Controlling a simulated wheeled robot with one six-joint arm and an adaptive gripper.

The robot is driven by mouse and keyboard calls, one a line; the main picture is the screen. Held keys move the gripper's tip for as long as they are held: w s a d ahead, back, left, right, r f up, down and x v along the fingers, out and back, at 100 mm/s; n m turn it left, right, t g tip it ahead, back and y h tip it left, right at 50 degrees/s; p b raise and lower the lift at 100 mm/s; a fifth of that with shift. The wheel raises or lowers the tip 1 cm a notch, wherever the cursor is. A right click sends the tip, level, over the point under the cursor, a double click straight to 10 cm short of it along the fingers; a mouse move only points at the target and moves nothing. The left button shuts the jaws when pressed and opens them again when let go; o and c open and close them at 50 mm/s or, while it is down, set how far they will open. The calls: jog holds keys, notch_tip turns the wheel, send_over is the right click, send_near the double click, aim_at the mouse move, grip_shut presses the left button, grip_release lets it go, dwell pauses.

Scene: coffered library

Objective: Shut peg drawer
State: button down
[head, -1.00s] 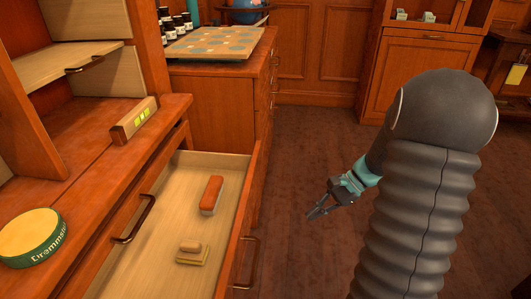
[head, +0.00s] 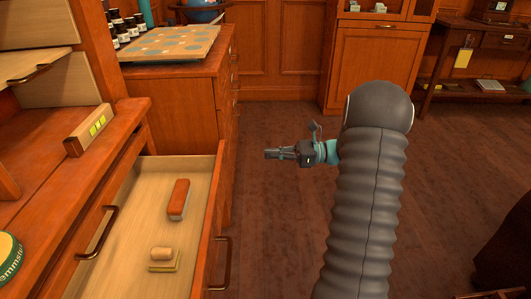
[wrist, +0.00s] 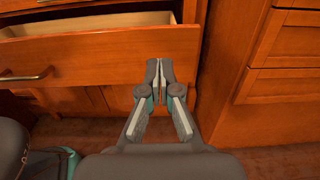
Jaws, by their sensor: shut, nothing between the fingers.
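An open wooden drawer (head: 132,222) sticks out from the desk at the left in the head view. Inside it lie a red-brown brush-like block (head: 178,199) and a small wooden piece on a yellowish pad (head: 163,260). Its front carries a dark metal handle (head: 223,262). The wrist view shows an open drawer's front (wrist: 90,62) with a handle (wrist: 25,77) at the left. My gripper (head: 268,154) is shut and empty, to the right of the drawer in the head view. In the wrist view my gripper (wrist: 160,66) points toward the right part of that front; contact cannot be told.
A cabinet (head: 175,100) with a patterned board on top stands behind the drawer. A small wooden block with yellow-green marks (head: 90,131) and a round green tin (head: 8,260) sit on the desk. Dark wooden floor (head: 275,225) is free right of the drawer.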

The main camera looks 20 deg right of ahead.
aim_at(223, 154)
jog(key=x, duration=1.1)
jog(key=shift+w+a, duration=0.1)
jog(key=shift+a, duration=0.3)
jog(key=shift+a+p, duration=0.1)
jog(key=shift+p, duration=0.2)
